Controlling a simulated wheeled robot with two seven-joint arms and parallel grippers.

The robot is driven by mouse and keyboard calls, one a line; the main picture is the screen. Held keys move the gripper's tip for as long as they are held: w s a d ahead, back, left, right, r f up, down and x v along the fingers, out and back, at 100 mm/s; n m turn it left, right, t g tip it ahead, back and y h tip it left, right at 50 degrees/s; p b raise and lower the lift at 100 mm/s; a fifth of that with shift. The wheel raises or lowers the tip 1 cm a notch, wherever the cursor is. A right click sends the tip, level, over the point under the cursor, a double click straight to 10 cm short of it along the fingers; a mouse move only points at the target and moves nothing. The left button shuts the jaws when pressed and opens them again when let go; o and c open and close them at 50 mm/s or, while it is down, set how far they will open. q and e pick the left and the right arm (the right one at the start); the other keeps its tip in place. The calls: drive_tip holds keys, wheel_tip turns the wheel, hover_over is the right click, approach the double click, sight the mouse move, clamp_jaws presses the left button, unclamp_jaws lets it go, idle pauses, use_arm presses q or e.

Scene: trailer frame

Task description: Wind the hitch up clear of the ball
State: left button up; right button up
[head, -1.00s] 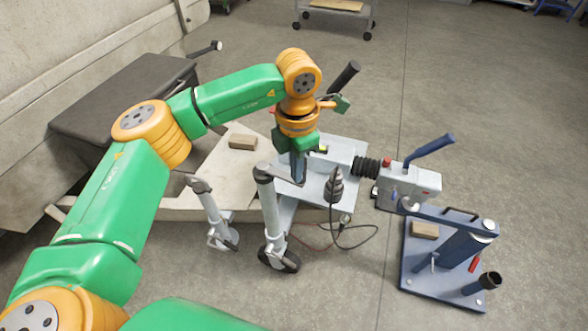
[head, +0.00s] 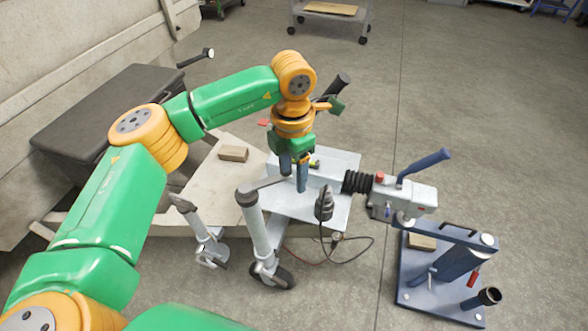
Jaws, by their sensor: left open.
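The hitch (head: 405,196) is a light grey coupling head with a dark blue lever, on the front of the pale drawbar (head: 320,200). It overhangs the left end of the blue stand (head: 455,258). The crank's upright blue-grey grip (head: 303,178) is at my left gripper (head: 295,164), which points down. Its jaws are open at the grip; contact is unclear. My right gripper is out of view.
A second jockey wheel post (head: 198,232) stands to the left, tilted. A hanging black plug (head: 324,204) and its cable are right of the crank. A wooden block (head: 233,153) lies on the trailer frame, near a dark box (head: 110,115). Floor at the right is open.

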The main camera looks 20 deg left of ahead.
use_arm(q)
drive_tip(key=shift+o, duration=0.6)
drive_tip(key=shift+a, duration=0.3)
drive_tip(key=shift+w, duration=0.1)
wheel_tip(320, 180, up, 8)
drive_tip(key=p, duration=0.6)
drive_tip(key=shift+w, duration=0.15)
